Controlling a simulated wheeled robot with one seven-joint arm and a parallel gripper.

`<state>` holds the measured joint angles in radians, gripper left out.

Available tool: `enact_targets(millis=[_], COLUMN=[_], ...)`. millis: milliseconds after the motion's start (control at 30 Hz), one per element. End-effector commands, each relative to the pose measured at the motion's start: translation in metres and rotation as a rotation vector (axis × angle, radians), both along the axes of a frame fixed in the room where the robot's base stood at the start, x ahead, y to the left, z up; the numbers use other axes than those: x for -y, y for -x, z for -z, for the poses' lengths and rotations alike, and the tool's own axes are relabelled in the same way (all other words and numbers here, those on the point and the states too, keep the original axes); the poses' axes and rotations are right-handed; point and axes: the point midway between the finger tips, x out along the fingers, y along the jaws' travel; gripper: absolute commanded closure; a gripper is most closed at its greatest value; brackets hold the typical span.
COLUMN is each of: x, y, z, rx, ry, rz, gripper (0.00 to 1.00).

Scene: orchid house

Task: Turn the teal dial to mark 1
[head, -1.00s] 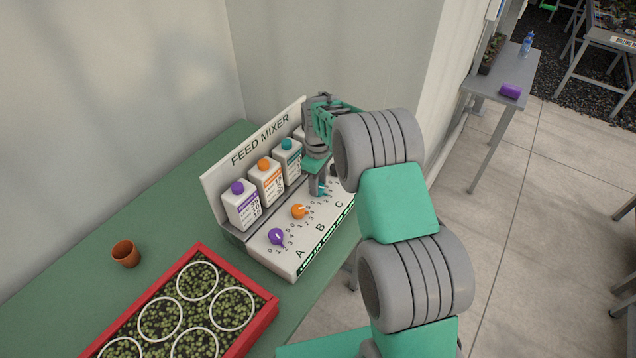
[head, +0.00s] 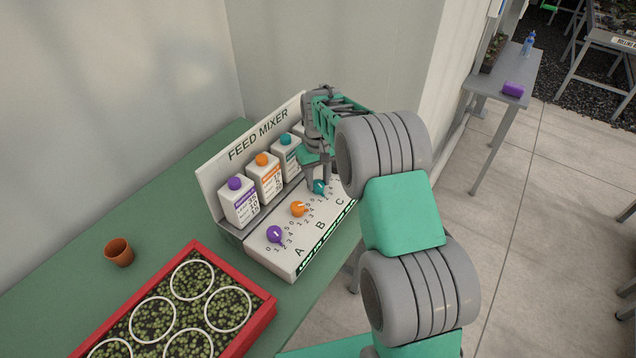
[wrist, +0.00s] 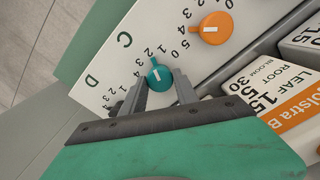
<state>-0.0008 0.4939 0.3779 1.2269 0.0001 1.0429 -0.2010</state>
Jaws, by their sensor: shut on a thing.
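The teal dial (head: 319,187) sits on the sloped front of the white feed mixer panel (head: 288,262), in the column marked C. In the wrist view, the teal dial (wrist: 160,77) shows a short white pointer line, tilted toward the upper left, with printed numbers around it. I cannot tell surely which mark it points at. My gripper (wrist: 161,90) has one grey finger on each side of the dial and is shut on it. In the head view, my gripper (head: 318,177) reaches down to the dial from above, and my arm hides the panel's right end.
An orange dial (head: 298,209) and a purple dial (head: 274,234) stand left of the teal one. Capped bottles, including a purple-capped one (head: 239,205), line the panel's back. A red tray of seedlings (head: 236,334) and a terracotta pot (head: 119,252) stand on the green bench (head: 160,201).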

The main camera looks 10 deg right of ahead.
Motion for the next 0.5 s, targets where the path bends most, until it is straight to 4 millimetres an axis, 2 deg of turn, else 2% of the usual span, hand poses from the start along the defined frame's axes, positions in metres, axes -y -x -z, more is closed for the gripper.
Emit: enact_targets(millis=[200, 500], x=[-0.0001, -0.0002], y=[0.0, 0.0002], z=[0.0016, 0.0011], rx=[0.0, -0.001], ry=[0.0, 0.0], rz=[0.188, 0.379], gripper=[1.0, 1.0])
